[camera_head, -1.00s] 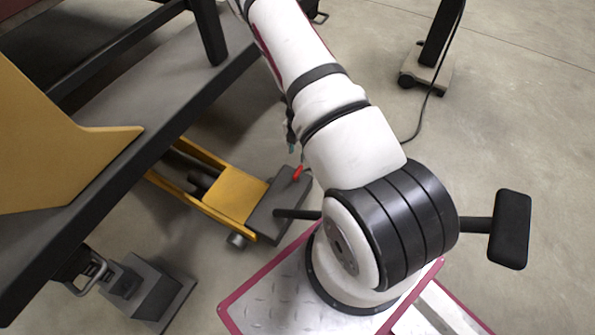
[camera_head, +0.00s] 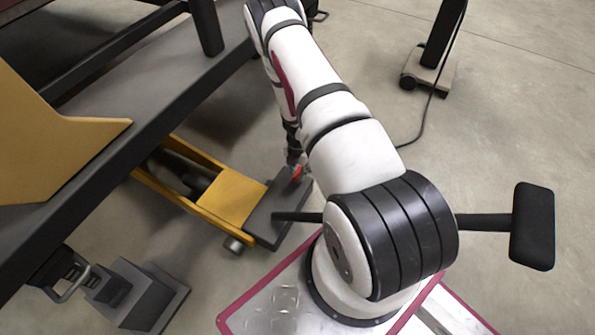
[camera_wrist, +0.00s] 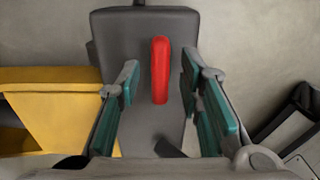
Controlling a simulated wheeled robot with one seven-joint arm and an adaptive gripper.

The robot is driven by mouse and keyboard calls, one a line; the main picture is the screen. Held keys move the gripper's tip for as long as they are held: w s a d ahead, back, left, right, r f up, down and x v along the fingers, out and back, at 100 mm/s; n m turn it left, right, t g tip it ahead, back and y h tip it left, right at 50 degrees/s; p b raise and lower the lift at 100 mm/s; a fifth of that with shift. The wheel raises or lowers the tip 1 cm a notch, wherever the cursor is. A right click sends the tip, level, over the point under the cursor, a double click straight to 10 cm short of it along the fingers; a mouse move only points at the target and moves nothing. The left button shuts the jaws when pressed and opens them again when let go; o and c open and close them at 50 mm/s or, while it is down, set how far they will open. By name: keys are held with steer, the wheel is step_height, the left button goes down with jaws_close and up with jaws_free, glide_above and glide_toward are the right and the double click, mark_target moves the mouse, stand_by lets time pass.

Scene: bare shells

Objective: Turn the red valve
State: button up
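The red valve (camera_wrist: 160,70) is a narrow upright-looking red handle on a dark grey block (camera_wrist: 110,25) in the wrist view. In the head view the red valve (camera_head: 296,172) shows as a small red spot at the end of the block (camera_head: 275,225) beside the yellow frame. My gripper (camera_wrist: 158,85) is open, with its teal-padded fingers on either side of the valve and visible gaps to both. In the head view my gripper (camera_head: 293,155) is close above the valve, mostly dark and small, partly hidden by my arm.
A yellow frame (camera_head: 218,195) adjoins the block on its left. A large dark bench edge (camera_head: 130,130) with a yellow bracket (camera_head: 50,150) fills the left. A wheeled stand with a cable (camera_head: 428,70) is at the upper right. Open concrete floor lies right of my arm.

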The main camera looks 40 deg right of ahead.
jaws_close()
